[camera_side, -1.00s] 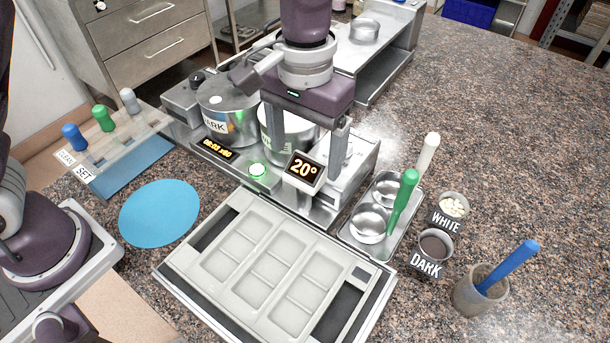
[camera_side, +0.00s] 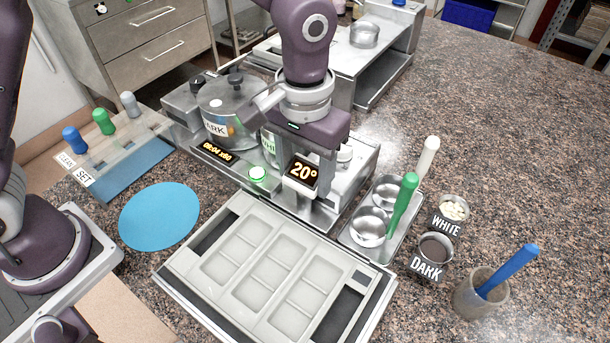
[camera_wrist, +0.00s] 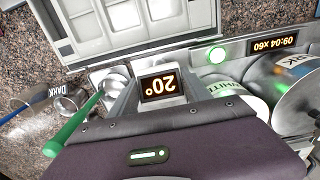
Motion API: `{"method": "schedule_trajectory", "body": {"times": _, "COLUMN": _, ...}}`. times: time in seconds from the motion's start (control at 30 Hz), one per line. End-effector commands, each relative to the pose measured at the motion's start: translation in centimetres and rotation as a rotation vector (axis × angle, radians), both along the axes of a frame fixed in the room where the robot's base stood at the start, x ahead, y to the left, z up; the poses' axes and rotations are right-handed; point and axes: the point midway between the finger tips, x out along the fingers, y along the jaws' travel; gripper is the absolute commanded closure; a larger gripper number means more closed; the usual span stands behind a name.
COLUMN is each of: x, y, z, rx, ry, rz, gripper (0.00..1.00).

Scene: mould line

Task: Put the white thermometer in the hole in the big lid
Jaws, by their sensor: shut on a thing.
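The white thermometer (camera_side: 302,171) has a boxy head with a dark display reading 20°. My gripper (camera_side: 314,180) is shut on it, with the head between the fingers at the front of the melting unit. In the wrist view the thermometer's display (camera_wrist: 158,86) shows upside down just beyond the gripper body. The big lid (camera_side: 226,92), steel with a black knob, sits on the pot labelled DARK, left of my gripper. I cannot make out its hole. The thermometer's lower end is hidden.
The WHITE pot (camera_wrist: 224,90) stands right beside my gripper, mostly hidden in the side view. A mould tray (camera_side: 268,270) lies in front. Right of it are a tray with steel bowls (camera_side: 368,226), a green-handled tool (camera_side: 404,205) and two small cups. A blue mat (camera_side: 160,215) lies left.

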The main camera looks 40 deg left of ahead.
Motion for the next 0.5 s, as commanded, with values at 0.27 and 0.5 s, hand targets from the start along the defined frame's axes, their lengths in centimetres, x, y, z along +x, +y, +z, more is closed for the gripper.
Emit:
{"method": "schedule_trajectory", "body": {"times": 0.27, "x": 0.1, "y": 0.0, "z": 5.6, "rx": -0.003, "ry": -0.006, "rz": 0.0, "gripper": 0.85}}
{"method": "schedule_trajectory", "body": {"times": 0.5, "x": 0.1, "y": -0.1, "z": 10.5, "rx": -0.003, "ry": -0.005, "rz": 0.0, "gripper": 0.85}}
